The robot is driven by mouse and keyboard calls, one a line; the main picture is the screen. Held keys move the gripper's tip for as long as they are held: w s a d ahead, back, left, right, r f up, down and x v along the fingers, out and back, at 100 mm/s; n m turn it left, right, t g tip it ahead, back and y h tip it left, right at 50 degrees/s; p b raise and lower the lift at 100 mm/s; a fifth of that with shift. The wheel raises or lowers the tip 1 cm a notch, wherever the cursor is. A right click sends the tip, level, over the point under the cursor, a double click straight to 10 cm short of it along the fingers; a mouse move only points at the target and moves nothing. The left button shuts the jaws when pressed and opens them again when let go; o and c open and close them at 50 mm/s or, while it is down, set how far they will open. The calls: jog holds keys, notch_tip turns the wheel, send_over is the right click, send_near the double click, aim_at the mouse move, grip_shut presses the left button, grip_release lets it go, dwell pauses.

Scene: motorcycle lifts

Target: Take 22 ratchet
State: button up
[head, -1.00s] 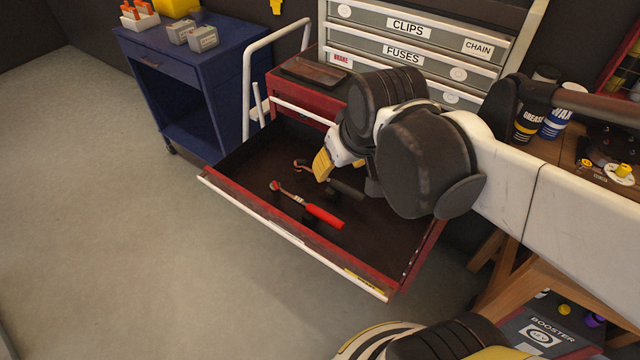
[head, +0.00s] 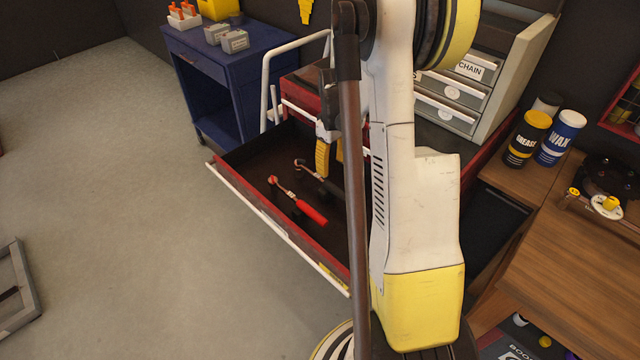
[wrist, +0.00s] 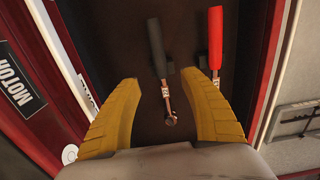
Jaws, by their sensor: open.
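Two ratchets lie in the open red drawer (head: 231,192). One has a black handle (wrist: 156,45); its metal head (wrist: 168,118) lies between my fingers in the wrist view, and it also shows in the head view (head: 300,164). The other has a red handle (head: 311,211) and lies nearer the drawer's front; in the wrist view (wrist: 215,38) its head end is partly behind my right finger. I cannot read a 22 on either. My gripper (wrist: 160,79) is open and empty, with yellow fingers over the black-handled ratchet; my arm hides part of the drawer in the head view.
A blue cart (head: 232,85) stands left of the drawer. A grey parts cabinet (head: 500,65) is behind my arm. A grease can (head: 528,140) and a wax can (head: 560,138) stand on the wooden bench (head: 560,255) at right.

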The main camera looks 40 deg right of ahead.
aim_at(331, 185)
notch_tip(331, 185, down, 10)
jog(key=b, duration=0.4)
jog(key=shift+r, duration=0.15)
grip_shut()
